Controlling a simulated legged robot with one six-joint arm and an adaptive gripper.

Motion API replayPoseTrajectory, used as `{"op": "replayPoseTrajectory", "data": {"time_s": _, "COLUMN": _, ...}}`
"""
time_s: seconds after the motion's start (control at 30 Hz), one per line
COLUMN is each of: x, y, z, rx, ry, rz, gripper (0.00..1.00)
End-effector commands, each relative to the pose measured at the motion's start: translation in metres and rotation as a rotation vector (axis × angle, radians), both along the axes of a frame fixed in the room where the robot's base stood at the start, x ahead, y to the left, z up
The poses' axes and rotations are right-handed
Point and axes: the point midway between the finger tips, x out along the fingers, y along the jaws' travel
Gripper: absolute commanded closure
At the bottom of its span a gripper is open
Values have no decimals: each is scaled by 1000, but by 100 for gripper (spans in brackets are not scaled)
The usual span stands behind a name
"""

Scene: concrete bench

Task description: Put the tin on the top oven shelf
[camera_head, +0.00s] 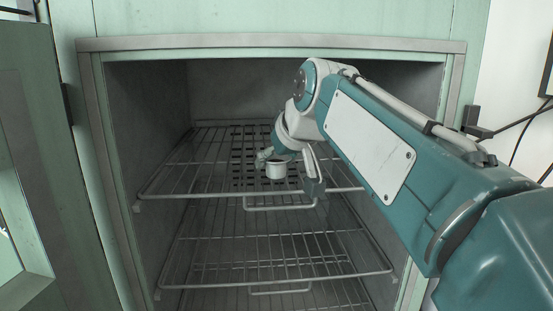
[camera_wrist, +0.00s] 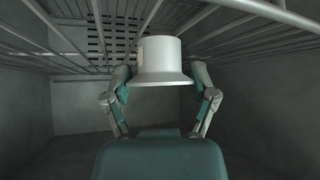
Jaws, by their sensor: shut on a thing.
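The tin (camera_head: 275,171) is a small pale grey-white cup with a flared rim. In the head view it is inside the oven, over the middle of the top shelf (camera_head: 222,194). My gripper (camera_head: 287,172) is shut on the tin, with one finger on each side. In the wrist view the tin (camera_wrist: 161,58) sits between the two fingers of my gripper (camera_wrist: 162,76), with shelf wires behind it. I cannot tell whether the tin's base touches the wires. Part of the shelf's right side is hidden by my arm.
The oven's steel frame (camera_head: 270,43) surrounds the opening, and its door (camera_head: 45,150) stands open at the left. A lower wire shelf (camera_head: 275,278) lies below. The top shelf is bare around the tin where I can see it. A slotted panel is at the back.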

Motion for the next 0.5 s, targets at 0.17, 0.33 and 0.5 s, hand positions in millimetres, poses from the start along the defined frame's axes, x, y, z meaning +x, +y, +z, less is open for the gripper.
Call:
{"op": "replayPoseTrajectory", "data": {"time_s": 0.17, "x": 0, "y": 0, "z": 0, "rx": 0, "ry": -1, "rz": 0, "gripper": 79}}
{"op": "replayPoseTrajectory", "data": {"time_s": 0.33, "x": 0, "y": 0, "z": -2, "rx": 0, "ry": 0, "rz": 0, "gripper": 3}}
{"op": "replayPoseTrajectory", "data": {"time_s": 0.5, "x": 0, "y": 0, "z": -2, "rx": 0, "ry": 0, "rz": 0, "gripper": 0}}
